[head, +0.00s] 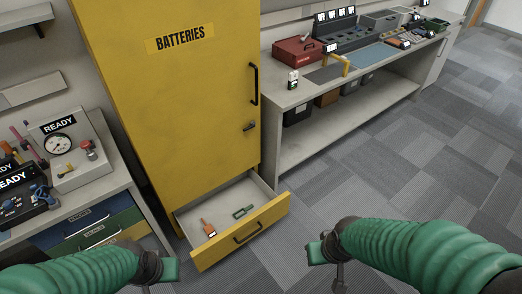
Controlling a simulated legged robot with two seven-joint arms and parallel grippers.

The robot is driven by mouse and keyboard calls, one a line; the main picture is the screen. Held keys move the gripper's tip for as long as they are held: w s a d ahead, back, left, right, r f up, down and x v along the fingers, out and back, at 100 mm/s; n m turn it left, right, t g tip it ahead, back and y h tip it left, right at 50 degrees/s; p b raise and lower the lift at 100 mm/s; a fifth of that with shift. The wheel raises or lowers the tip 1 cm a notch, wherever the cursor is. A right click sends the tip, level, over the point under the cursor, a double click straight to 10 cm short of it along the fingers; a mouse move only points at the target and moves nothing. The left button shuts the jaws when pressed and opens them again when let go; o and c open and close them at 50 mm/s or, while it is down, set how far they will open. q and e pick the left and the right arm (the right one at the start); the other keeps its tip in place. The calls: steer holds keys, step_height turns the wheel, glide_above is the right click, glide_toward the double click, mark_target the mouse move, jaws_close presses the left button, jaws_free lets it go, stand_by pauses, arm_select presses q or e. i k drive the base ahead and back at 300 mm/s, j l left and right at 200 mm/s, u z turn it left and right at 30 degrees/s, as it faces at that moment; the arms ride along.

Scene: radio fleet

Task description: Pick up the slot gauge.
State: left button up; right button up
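An open drawer (277,211) at the bottom of the yellow cabinet holds two small items. One is a green, flat, elongated piece (243,211), which looks like the slot gauge, though it is too small to be sure. The other is an orange-handled tool (208,228) to its left. Both lie apart on the drawer floor. My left gripper (158,275) is at the bottom left, to the left of the drawer. My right gripper (326,258) is to the right of the drawer. Neither touches the items. The opening between the fingers is unclear on both.
The yellow cabinet (175,100) marked BATTERIES stands behind the drawer. A left bench (100,210) carries a READY gauge box (70,150). A long bench (285,98) on the right holds a red case (298,51) and radio gear. Carpeted floor (400,165) is clear on the right.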

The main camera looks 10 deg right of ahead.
mark_target(250, 207)
steer(key=i+l+z, duration=0.1)
steer(key=z, duration=0.25)
steer(key=i+z, duration=0.25)
steer(key=z, duration=0.15)
steer(key=i+z, duration=0.2)
steer(key=z, duration=0.15)
steer(key=i+l+z, duration=0.2)
steer(key=i, duration=0.2)
steer(key=i+z, duration=0.25)
steer(key=i, duration=0.15)
steer(key=i+u, duration=0.15)
steer(key=u, duration=0.25)
steer(key=i+u, duration=0.15)
steer(key=u, duration=0.2)
steer(key=i+u, duration=0.15)
steer(key=u, duration=0.25)
steer(key=i+l+u, duration=0.15)
steer(key=u, duration=0.25)
steer(key=i+u, duration=0.2)
steer(key=u, duration=0.25)
steer(key=i+l+u, duration=0.1)
steer(key=u, duration=0.3)
steer(key=i+l+u, duration=0.15)
steer(key=l+u, duration=0.15)
steer(key=u, duration=0.15)
steer(key=i+l+u, duration=0.1)
steer(key=u, duration=0.3)
steer(key=l+u, duration=0.45)
steer(key=i+j, duration=0.05)
steer(key=j, duration=0.05)
